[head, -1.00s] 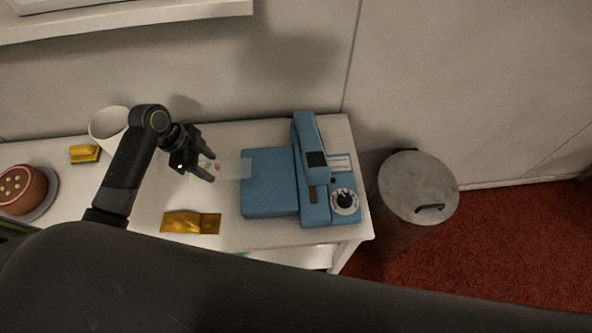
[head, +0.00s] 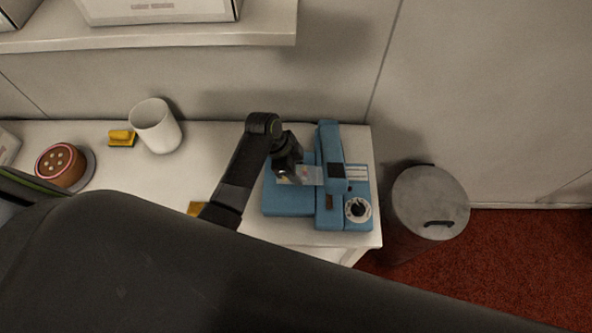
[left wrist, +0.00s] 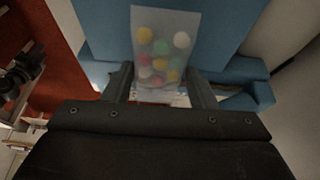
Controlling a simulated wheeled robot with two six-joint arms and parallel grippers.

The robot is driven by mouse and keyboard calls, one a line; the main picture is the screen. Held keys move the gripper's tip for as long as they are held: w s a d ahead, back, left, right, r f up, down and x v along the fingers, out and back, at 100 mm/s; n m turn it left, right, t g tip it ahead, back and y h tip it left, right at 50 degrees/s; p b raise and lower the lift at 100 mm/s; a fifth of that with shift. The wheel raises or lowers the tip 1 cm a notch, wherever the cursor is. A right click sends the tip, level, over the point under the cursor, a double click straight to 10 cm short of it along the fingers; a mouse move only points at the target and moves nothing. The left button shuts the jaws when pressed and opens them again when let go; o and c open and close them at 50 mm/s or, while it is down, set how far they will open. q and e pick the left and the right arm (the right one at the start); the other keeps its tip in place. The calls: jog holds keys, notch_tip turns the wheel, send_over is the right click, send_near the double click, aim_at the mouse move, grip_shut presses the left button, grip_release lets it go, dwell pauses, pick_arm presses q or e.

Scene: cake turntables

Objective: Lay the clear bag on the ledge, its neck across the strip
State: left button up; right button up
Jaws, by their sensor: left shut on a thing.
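My left gripper (head: 289,172) is shut on the clear bag (head: 313,175), over the ledge (head: 285,206) of the blue sealing machine (head: 329,205). The bag reaches right from the fingers to the machine's raised arm (head: 329,143). In the left wrist view the bag (left wrist: 165,45) holds several coloured round sweets and stands out beyond the fingertips (left wrist: 160,88), with the blue machine (left wrist: 110,20) behind it. I cannot tell whether the bag touches the ledge. I cannot make out the strip. My right gripper is not in view.
A white cup (head: 157,128), a yellow object (head: 122,138) and a chocolate cake (head: 60,165) on a turntable stand to the left on the white table (head: 150,178). Another yellow piece (head: 196,208) is partly behind my arm. A grey bin (head: 429,205) stands right of the table.

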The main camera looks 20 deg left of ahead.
pick_arm(q)
notch_tip(320, 180, down, 3)
jog(key=shift+a+r+p, duration=0.1)
jog(key=shift+r+p, duration=0.1)
jog(key=shift+p, duration=0.15)
jog(key=shift+f, duration=0.2)
jog(key=shift+f, duration=0.15)
jog(key=o, duration=1)
jog(key=shift+o, duration=0.2)
jog(key=shift+r, duration=0.2)
jog(key=b+v, duration=0.1)
jog(key=v, duration=0.9)
jog(key=shift+a+r, duration=0.2)
jog(key=shift+r, duration=0.2)
jog(key=shift+a+r, duration=0.2)
jog(key=shift+r, duration=0.35)
